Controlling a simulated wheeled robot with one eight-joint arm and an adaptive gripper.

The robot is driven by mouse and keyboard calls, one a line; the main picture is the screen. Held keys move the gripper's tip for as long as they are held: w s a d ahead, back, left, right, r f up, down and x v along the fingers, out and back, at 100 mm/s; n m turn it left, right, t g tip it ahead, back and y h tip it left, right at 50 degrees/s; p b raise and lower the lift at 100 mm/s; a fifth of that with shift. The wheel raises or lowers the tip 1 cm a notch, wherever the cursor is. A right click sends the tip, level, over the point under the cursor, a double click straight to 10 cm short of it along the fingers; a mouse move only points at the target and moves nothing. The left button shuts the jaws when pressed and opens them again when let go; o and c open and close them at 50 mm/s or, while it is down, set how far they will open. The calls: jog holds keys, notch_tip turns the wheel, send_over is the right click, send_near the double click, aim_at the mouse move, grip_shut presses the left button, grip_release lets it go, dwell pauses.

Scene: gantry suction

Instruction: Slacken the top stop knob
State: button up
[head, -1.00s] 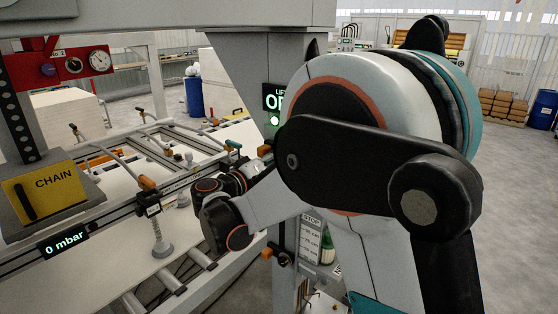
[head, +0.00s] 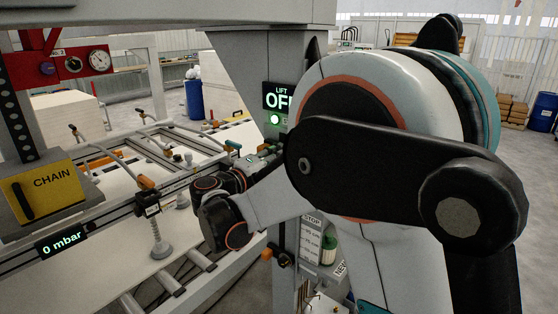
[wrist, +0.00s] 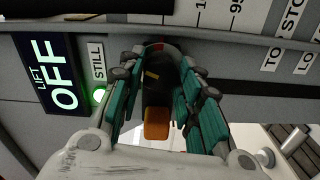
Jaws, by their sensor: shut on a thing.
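The top stop knob (wrist: 157,124) shows in the wrist view as an orange grip on a dark body, against the grey column. My gripper (wrist: 160,75) has its teal-padded fingers on both sides of the dark body and is shut on it. The orange end shows between the fingers, toward the camera. In the head view my gripper (head: 262,158) is at the column just below the lift display, and it hides the knob there. Whether the knob is loose or tight cannot be told.
The lift display (wrist: 52,75) reads OFF, with a green lamp (wrist: 99,94) by the STILL label. A lower orange knob (head: 267,255) sits on the column below my wrist. The suction frame (head: 150,207) lies to the left, its display (head: 62,244) reading 0 mbar.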

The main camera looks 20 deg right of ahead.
dwell(0.4)
jog(key=o, duration=1.1)
jog(key=shift+a, duration=0.1)
jog(key=v, duration=1.1)
jog(key=shift+s+a, duration=0.25)
jog(key=shift+a, duration=0.05)
